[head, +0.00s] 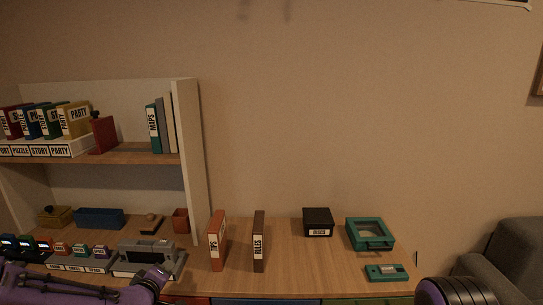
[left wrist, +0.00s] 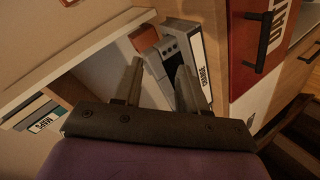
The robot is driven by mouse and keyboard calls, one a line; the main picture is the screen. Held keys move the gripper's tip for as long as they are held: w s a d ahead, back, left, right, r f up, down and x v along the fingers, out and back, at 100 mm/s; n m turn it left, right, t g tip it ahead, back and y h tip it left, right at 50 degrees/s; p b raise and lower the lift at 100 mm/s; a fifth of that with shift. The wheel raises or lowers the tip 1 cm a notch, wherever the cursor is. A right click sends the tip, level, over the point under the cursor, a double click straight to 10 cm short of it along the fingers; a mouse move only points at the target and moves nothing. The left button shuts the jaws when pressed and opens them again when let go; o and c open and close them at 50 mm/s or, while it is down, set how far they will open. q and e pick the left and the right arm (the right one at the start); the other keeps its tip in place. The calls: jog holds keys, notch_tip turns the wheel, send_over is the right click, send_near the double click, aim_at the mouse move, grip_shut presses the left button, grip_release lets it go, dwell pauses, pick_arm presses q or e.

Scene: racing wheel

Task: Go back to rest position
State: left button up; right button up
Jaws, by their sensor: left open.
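My left arm, purple, comes in along the bottom left of the head view. My left gripper (head: 153,277) is at the lower left, in front of a grey device (head: 145,256) on the counter. In the left wrist view, the two dark fingers of my left gripper (left wrist: 158,68) stand apart with nothing held. The grey device with a white label (left wrist: 182,52) lies beyond and between them; whether they touch it I cannot tell. A rounded dark and purple part of my right arm shows at the bottom right; my right gripper is out of view.
A shelf unit (head: 187,150) with labelled books and boxes stands at the left. Upright binders (head: 217,242) (head: 259,240), a black box (head: 317,222) and teal cases (head: 370,233) (head: 387,272) stand on the wooden counter (head: 300,280). A red drawer front (left wrist: 262,45) with a handle is below.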

pick_arm(q)
jog(key=s+d+f+g, duration=0.2)
jog(key=s+f+g, duration=0.1)
jog(key=s+f, duration=0.85)
jog(key=s+f+m+g, duration=0.1)
jog(key=s+f, duration=0.3)
jog(key=s, duration=0.5)
jog(key=s+a+f+m+g+y, duration=0.1)
jog(key=s+f+m+g, duration=0.1)
jog(key=s+f, duration=0.3)
jog(key=s+a+f+m+g+y, duration=0.1)
jog(key=s+f+m+g, duration=0.1)
jog(key=s, duration=1.1)
notch_tip(320, 180, down, 2)
jog(key=shift+s+f+g, duration=0.15)
jog(key=shift+f+g, duration=0.05)
jog(key=shift+g, duration=0.6)
